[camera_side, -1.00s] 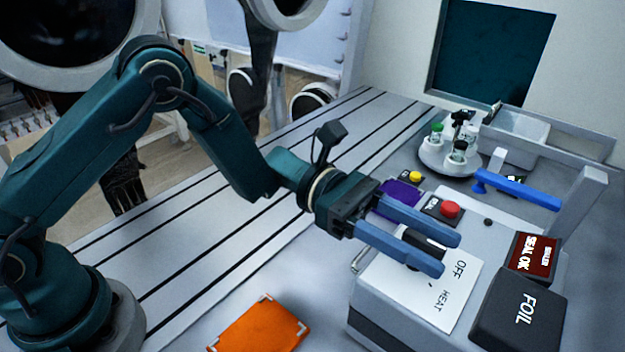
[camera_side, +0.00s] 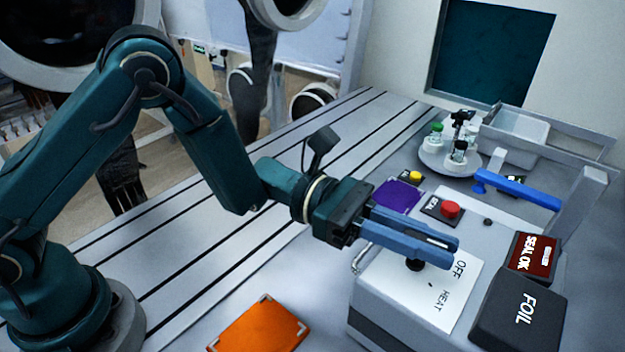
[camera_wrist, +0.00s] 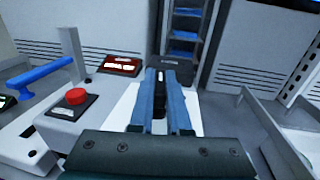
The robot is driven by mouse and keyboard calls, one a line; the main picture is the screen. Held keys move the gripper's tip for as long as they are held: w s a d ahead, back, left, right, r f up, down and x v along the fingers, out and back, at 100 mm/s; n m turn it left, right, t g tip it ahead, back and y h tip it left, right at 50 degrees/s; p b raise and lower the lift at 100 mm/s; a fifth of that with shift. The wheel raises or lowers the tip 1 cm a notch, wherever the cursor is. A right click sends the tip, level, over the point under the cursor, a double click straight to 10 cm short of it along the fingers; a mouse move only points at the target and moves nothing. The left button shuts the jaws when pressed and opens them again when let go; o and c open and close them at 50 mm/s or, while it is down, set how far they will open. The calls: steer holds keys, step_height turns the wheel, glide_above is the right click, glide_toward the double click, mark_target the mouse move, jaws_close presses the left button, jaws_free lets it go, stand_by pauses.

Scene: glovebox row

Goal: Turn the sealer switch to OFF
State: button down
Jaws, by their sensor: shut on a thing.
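The sealer (camera_side: 375,307) is a grey box with a white label plate (camera_side: 425,300) on top, marked OFF and HEAT. Its black switch knob (camera_side: 415,265) shows just under my gripper's fingers in the side view. My gripper (camera_side: 452,252) has its blue fingers close together over the plate, beside the OFF mark. In the wrist view the fingers (camera_wrist: 160,100) close on a dark, narrow part between them. This appears to be the switch's handle, mostly hidden by the fingers. Which mark the switch points to cannot be told.
A red button (camera_side: 450,209) is just behind the fingers. A blue lever (camera_side: 517,189), a SEAL OK display (camera_side: 533,256) and a black FOIL box (camera_side: 520,312) stand to the right. A vial carousel (camera_side: 450,160) is farther back. An orange pad (camera_side: 258,325) lies at the front.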

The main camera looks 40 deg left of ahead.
mark_target(375, 259)
steer(key=shift+n+t+y, duration=0.5)
steer(key=shift+n+t, duration=0.55)
steer(key=shift+t, duration=0.45)
steer(key=shift+n+t+y, duration=0.5)
steer(key=shift+n+t, duration=0.55)
steer(key=shift+t, duration=0.45)
steer(key=shift+w, duration=0.1)
steer(key=c, duration=0.9)
jaws_free()
steer(key=shift+v, duration=2.6)
steer(key=shift+r, duration=0.1)
